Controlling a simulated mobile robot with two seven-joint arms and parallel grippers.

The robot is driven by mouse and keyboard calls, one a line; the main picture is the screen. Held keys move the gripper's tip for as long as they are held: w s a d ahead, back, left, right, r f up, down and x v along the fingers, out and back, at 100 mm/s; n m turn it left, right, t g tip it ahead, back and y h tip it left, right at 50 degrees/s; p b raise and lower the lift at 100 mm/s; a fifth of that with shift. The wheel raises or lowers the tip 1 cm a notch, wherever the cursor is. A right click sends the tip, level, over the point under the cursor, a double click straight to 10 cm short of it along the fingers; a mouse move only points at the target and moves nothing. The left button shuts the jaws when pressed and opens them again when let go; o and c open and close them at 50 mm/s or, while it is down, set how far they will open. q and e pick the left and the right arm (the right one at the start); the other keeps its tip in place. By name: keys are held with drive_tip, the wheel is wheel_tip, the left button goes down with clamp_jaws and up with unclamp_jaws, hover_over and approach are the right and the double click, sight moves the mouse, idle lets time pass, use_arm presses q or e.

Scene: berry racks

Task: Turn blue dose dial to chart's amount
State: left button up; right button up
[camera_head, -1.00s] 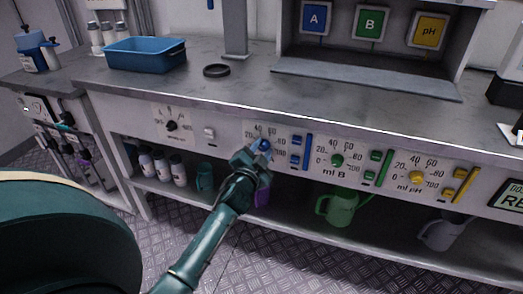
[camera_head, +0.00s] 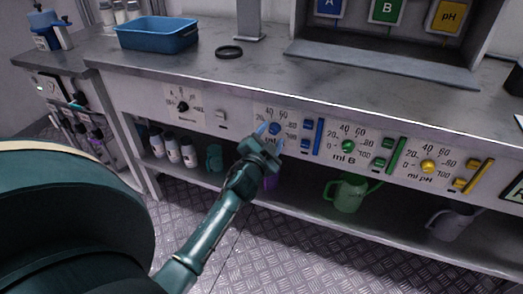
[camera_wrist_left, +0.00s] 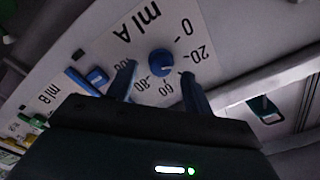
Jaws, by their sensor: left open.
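The blue dose dial (camera_head: 274,128) sits on the white "ml A" scale plate on the bench's front panel. In the left wrist view the blue dial (camera_wrist_left: 161,62) shows upside down, with marks from 0 to 100 around it. My left gripper (camera_head: 271,137) is open in front of the dial. In the wrist view its two fingertips (camera_wrist_left: 158,70) stand on either side of the dial, with gaps; I see no contact. The dial's exact setting is too small to read. No chart with an amount is legible. My right gripper is not in view.
A green dial (camera_head: 347,146) and a yellow dial (camera_head: 428,166) sit to the right, with coloured bars and buttons between. A black knob (camera_head: 183,107) is to the left. A blue tub (camera_head: 158,38) and a black ring (camera_head: 229,52) stand on the bench top (camera_head: 260,75). Jugs and bottles fill the shelf below.

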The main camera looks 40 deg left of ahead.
use_arm(q)
drive_tip(key=v, duration=1.1)
drive_tip(key=shift+s+p, duration=0.3)
drive_tip(key=shift+p, duration=0.05)
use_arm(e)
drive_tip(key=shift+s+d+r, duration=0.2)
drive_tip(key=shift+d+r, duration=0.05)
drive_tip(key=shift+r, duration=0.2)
use_arm(q)
drive_tip(key=s+d+n+g+h, duration=0.35)
drive_tip(key=s+d+h, duration=0.55)
drive_tip(key=s+d, duration=0.8)
wheel_tip(320, 180, up, 6)
drive_tip(key=w+g+y+p, duration=0.1)
drive_tip(key=w+g+p, duration=0.1)
drive_tip(key=p, duration=1.7)
drive_tip(key=shift+d+g+p, duration=0.35)
drive_tip(key=shift+g, duration=0.3)
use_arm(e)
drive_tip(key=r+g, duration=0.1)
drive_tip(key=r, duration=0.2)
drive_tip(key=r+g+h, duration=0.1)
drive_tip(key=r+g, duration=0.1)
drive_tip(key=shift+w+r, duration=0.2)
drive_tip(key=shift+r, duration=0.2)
